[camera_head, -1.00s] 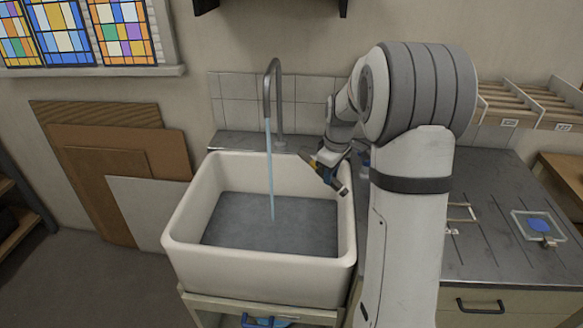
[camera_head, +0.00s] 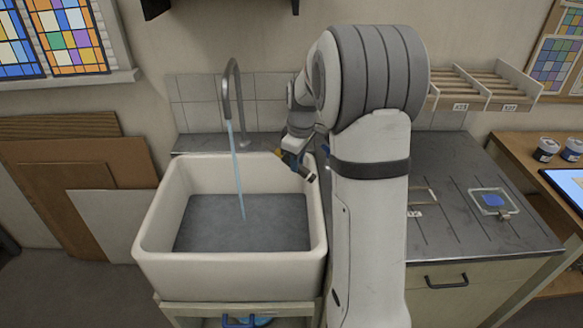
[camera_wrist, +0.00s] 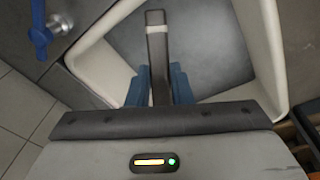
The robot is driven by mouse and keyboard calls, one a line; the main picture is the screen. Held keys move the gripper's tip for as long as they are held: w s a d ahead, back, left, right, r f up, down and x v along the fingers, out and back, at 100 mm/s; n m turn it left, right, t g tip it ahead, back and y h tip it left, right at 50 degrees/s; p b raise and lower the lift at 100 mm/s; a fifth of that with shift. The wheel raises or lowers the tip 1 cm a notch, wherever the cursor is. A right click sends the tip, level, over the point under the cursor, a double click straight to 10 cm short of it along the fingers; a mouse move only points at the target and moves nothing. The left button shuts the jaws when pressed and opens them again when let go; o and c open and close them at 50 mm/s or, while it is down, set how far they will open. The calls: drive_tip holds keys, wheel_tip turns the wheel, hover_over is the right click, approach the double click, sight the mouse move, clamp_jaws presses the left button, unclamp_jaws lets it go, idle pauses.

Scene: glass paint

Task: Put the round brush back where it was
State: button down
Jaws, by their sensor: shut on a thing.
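My gripper (camera_head: 295,160) hangs above the right rim of the white sink (camera_head: 230,262). It is shut on a brush, which shows in the wrist view (camera_wrist: 157,45) as a dark, flat-looking bar with a pale band, held between the blue fingers (camera_wrist: 158,88). In the head view the brush (camera_head: 311,178) is small and tilted down to the right. Its bristle shape cannot be made out.
The tap (camera_head: 230,80) runs a stream of water into the sink. A slatted rack (camera_head: 480,88) hangs on the wall behind.

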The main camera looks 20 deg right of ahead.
drive_tip(key=shift+r+p, duration=2.2)
drive_tip(key=shift+r, duration=1.75)
